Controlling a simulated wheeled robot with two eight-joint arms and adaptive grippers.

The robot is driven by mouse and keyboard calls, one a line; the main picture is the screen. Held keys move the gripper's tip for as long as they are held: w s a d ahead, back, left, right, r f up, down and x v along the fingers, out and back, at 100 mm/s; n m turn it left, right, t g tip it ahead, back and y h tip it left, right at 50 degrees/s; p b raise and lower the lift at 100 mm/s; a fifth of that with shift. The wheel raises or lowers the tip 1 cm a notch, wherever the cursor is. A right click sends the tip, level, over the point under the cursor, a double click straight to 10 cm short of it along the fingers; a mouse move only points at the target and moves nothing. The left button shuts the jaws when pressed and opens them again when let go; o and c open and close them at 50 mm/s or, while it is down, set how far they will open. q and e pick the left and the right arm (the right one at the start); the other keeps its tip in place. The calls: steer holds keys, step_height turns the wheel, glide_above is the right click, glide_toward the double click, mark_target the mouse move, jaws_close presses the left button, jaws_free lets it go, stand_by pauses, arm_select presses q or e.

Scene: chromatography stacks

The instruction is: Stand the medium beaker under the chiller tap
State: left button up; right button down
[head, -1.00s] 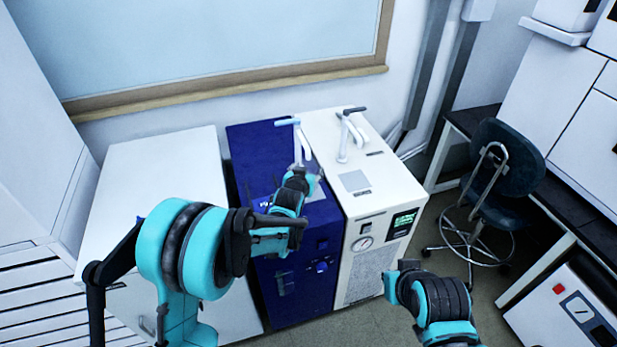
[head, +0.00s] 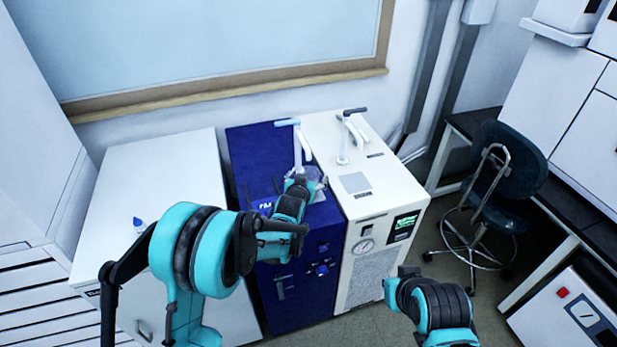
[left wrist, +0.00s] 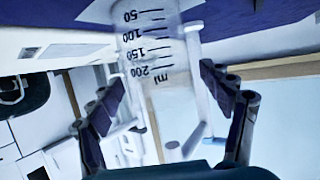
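The medium beaker is clear glass with printed ml marks. In the head view the beaker (head: 317,188) stands at the front part of the blue cabinet's top, partly hidden by my left gripper (head: 300,183). In the left wrist view the beaker (left wrist: 150,45) appears upside down, its base toward the blue surface. The left gripper's fingers (left wrist: 160,75) lie either side of it, with a visible gap on the right. A pale tap (head: 298,140) rises from the blue cabinet (head: 255,150) just behind the beaker. My right gripper is out of view.
The white unit (head: 375,185) beside the blue cabinet has its own tap (head: 345,135), a gauge and a screen. A small blue-capped bottle (head: 139,224) stands on the white cabinet (head: 165,180) at left. A chair (head: 500,170) stands at right.

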arm_select(q)
steer(key=shift+r, duration=0.1)
steer(key=shift+s+r+p, duration=0.2)
steer(key=shift+s+p, duration=0.1)
steer(key=s+a+r+g+y+p, duration=0.1)
steer(key=s+a+r, duration=0.25)
steer(key=s, duration=0.35)
steer(key=s+a+r+n+g+p, duration=0.1)
steer(key=s+a+r, duration=0.25)
steer(key=s, duration=0.35)
steer(key=s+a+r+g+y+p, duration=0.1)
steer(key=s+a+r, duration=0.2)
steer(key=s+a, duration=0.3)
steer(key=s+a+f+g, duration=0.1)
steer(key=s+a, duration=0.1)
steer(key=s, duration=0.7)
steer(key=s+a+f+n+g, duration=0.1)
steer(key=s+a+g, duration=0.1)
steer(key=s, duration=0.8)
steer(key=shift+s+a+y, duration=0.15)
steer(key=shift+a+y, duration=0.25)
